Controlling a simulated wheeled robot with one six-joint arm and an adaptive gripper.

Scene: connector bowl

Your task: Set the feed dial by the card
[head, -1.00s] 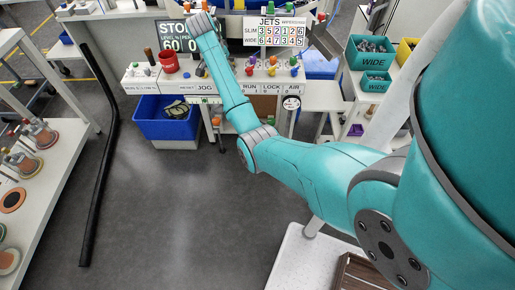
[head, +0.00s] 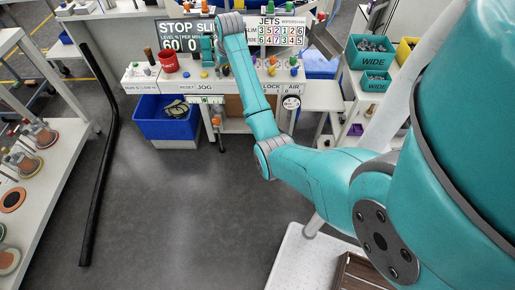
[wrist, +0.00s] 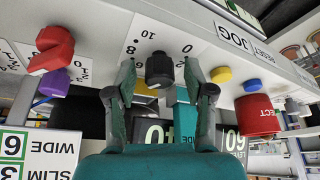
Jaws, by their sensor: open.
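A black ribbed knob (wrist: 160,68) sits on the white panel in the wrist view, with a printed scale beside it showing 0, 10 and 8 upside down. No name for this dial is readable. My gripper (wrist: 160,80) is open, its two fingers on either side of the black knob; I cannot tell whether they touch it. In the head view, the card headed JETS (head: 275,20) stands behind the panel, with SLIM and WIDE number rows. Part of it also shows upside down in the wrist view (wrist: 45,150). The forearm covers part of the panel in the head view.
A red knob (wrist: 50,48) and a purple knob (wrist: 55,83) are left of the gripper. A yellow button (wrist: 222,74), a blue button (wrist: 252,85) and a red container (wrist: 255,115) are right. A dark display (head: 178,35) stands behind the panel. A blue bin (head: 168,120) is below.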

